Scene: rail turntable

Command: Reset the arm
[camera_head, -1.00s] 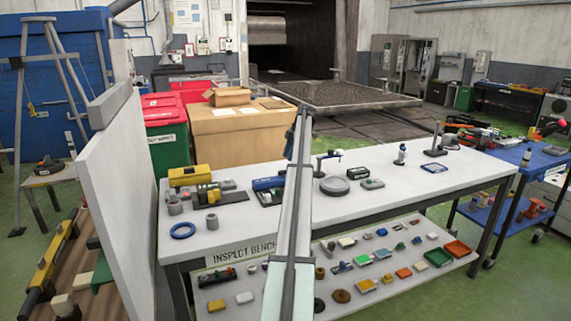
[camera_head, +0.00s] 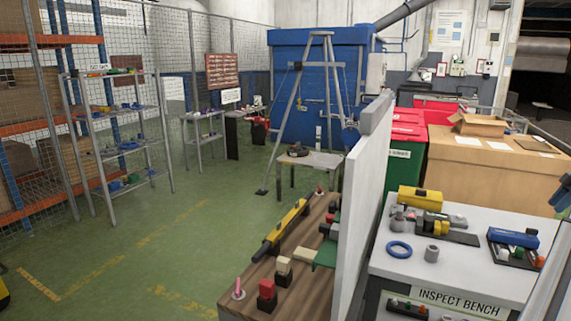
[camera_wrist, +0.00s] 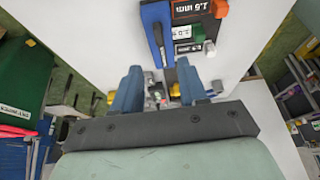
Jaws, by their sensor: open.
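My gripper (camera_wrist: 158,75) shows in the wrist view as two blue fingers spread apart on a dark bar. It is open, and I see nothing held between the fingers. Beyond them is a pale surface with small items near the fingertips. In the head view only parts of my arm show at the right edge, and I cannot make out both fingertips there.
The inspect bench (camera_head: 455,272) stands at right with a yellow case (camera_head: 419,199), blue ring (camera_head: 399,249) and blue case (camera_head: 513,238). A white partition (camera_head: 362,200) separates it from a wooden bench (camera_head: 262,288). Cardboard boxes (camera_head: 490,170) stand behind. Green floor (camera_head: 150,240) is open at left.

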